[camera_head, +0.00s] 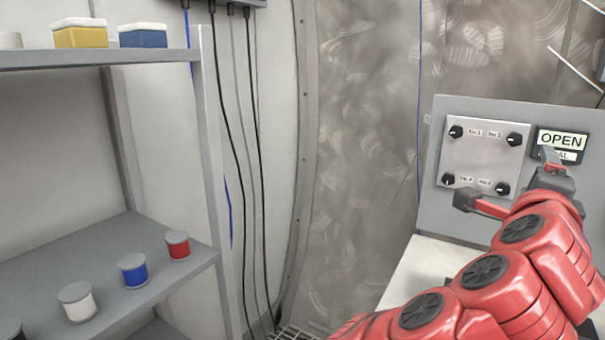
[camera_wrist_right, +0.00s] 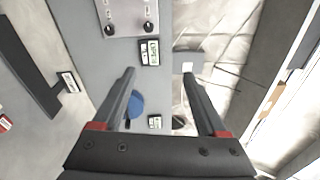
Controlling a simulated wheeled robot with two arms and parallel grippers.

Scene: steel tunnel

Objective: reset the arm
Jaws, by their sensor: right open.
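My red right arm (camera_head: 485,285) reaches up from the lower right in the head view. Its gripper (camera_head: 506,178) is in front of the grey control panel (camera_head: 432,205), near the lower right knobs and the OPEN sign (camera_head: 562,140), which it partly covers. In the right wrist view the gripper (camera_wrist_right: 158,80) has its two fingers spread wide with nothing held between them. Beyond the fingers are the panel face, small labels and a blue round thing (camera_wrist_right: 135,104), partly hidden by the left finger. My left gripper is in neither view.
A grey shelf (camera_head: 150,245) on the left holds white, blue and red spools. Its upper board carries yellow and blue containers. Black cables (camera_head: 245,150) hang down the wall beside it. The space between shelf and panel looks clear.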

